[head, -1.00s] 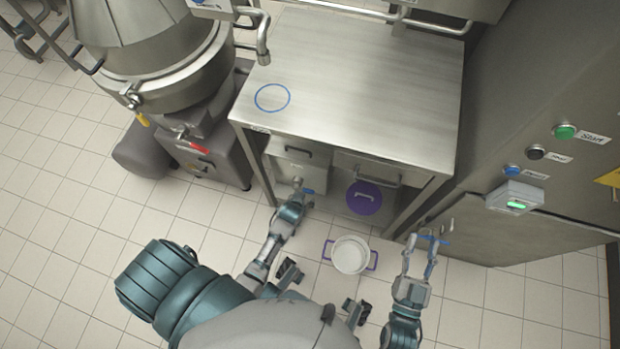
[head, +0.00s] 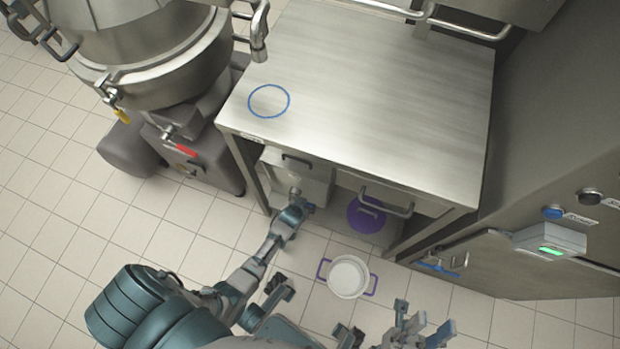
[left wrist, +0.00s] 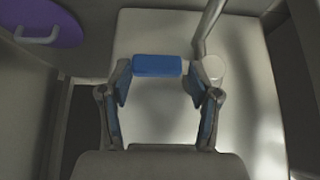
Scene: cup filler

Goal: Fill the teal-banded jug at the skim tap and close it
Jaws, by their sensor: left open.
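My left gripper (head: 304,207) reaches to the front of a grey box (head: 307,180) under the steel table. In the left wrist view the left gripper (left wrist: 160,98) is open, its fingers on either side of a blue block-shaped piece (left wrist: 157,65). I cannot tell whether they touch it or what it belongs to. A pale round knob (left wrist: 213,68) is beside it. My right gripper (head: 422,322) is low in the head view, fingers apart and empty. A spout (head: 259,38) hangs at the table's back left corner. I see no teal-banded jug.
A blue ring (head: 269,101) marks the otherwise bare steel table (head: 380,90). A white pot with purple handles (head: 348,276) stands on the floor; a purple lid (head: 366,214) is under the table. A large kettle (head: 150,60) is left, a cabinet (head: 560,140) right.

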